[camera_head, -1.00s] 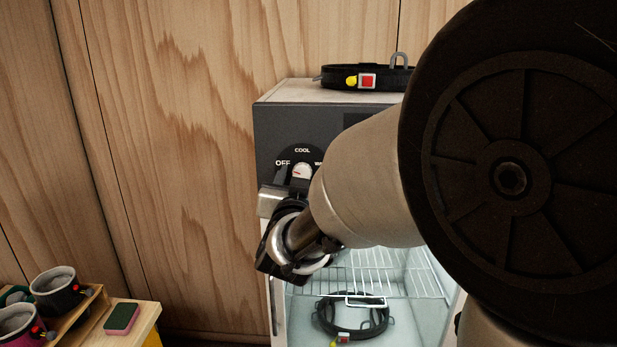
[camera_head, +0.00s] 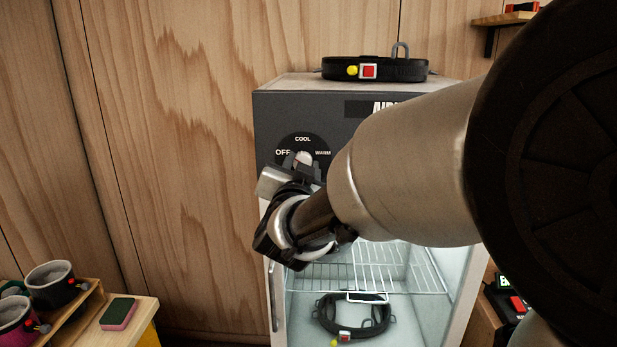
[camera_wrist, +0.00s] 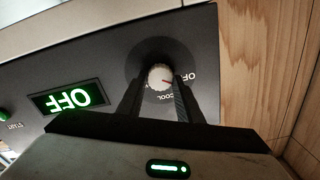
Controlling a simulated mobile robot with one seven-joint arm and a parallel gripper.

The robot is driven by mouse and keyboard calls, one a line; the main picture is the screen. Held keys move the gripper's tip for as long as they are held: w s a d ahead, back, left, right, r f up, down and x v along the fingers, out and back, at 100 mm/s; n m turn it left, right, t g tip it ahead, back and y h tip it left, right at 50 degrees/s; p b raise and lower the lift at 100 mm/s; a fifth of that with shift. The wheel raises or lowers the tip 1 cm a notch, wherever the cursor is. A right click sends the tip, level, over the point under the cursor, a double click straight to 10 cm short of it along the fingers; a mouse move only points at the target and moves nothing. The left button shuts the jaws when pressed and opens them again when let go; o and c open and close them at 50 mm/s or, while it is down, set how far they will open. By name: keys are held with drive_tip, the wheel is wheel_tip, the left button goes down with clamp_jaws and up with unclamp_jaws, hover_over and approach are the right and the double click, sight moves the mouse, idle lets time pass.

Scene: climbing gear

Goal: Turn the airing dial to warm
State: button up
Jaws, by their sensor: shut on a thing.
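The airing dial (camera_wrist: 160,76) is a round pale knob with a red mark on a dark disc. It also shows in the head view (camera_head: 303,158) on the cabinet's upper panel, partly covered by my gripper. OFF is left of it, COOL above and WARM right. My gripper (camera_wrist: 158,88) is shut on the dial, a finger on each side. In the upside-down wrist view, the red mark points right and slightly down, between OFF and COOL. WARM is hidden there.
The drying cabinet (camera_head: 275,105) has a glass front with a wire rack (camera_head: 375,270). A black harness (camera_head: 352,315) lies inside it, and another (camera_head: 375,69) lies on top. A green sign (camera_wrist: 68,97) reads OFF. A low wooden bench (camera_head: 140,312) stands at left.

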drive_tip(key=shift+f+m+b, duration=0.15)
drive_tip(key=shift+m+b, duration=5.25)
drive_tip(key=shift+m, duration=0.85)
drive_tip(key=shift+f+m+b, duration=0.15)
drive_tip(key=shift+m+b, duration=5.2)
drive_tip(key=shift+m, duration=1.2)
drive_tip(key=shift+r, duration=0.1)
drive_tip(key=o, duration=1)
drive_tip(key=shift+o, duration=0.2)
drive_tip(key=shift+s, duration=0.1)
